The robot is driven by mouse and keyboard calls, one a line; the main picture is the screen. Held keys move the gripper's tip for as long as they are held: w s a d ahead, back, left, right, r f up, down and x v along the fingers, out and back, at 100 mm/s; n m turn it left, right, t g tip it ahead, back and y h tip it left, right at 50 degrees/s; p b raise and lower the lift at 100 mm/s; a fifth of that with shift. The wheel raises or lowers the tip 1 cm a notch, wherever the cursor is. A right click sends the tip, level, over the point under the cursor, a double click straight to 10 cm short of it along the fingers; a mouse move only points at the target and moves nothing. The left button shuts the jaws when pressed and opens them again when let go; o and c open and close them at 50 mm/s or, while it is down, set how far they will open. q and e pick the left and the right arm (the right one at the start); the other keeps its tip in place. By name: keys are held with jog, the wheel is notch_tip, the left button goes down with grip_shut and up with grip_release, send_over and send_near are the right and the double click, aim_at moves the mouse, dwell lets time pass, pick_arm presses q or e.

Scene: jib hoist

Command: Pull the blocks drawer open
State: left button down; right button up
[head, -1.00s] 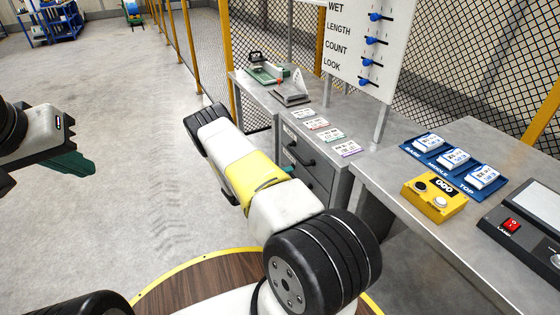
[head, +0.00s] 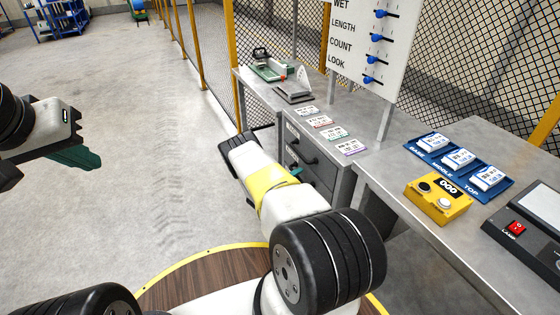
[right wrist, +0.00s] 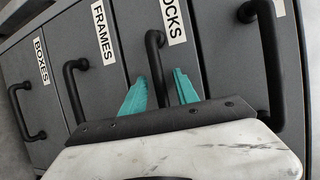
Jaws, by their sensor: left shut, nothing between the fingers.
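The blocks drawer (right wrist: 178,20), a dark grey front with a label ending in "OCKS", is near the middle of the right wrist view and appears closed. Its black bar handle (right wrist: 155,55) stands out from the front. My right gripper (right wrist: 162,80) has its two teal fingers apart, one on each side of this handle; whether they touch it I cannot tell. In the head view the right gripper (head: 297,171) is mostly hidden by my arm, with a bit of teal at the drawer fronts. My left gripper (head: 90,160) is shut and empty over open floor.
The frames drawer (right wrist: 84,30) and boxes drawer (right wrist: 38,95) are beside it, with handles. Another drawer handle (right wrist: 270,70) stands right of my fingers. The bench top (head: 385,170) carries cards (head: 334,132), a yellow counter box (head: 438,200) and a blue tray (head: 415,148).

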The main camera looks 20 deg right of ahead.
grip_shut()
dwell(1.4)
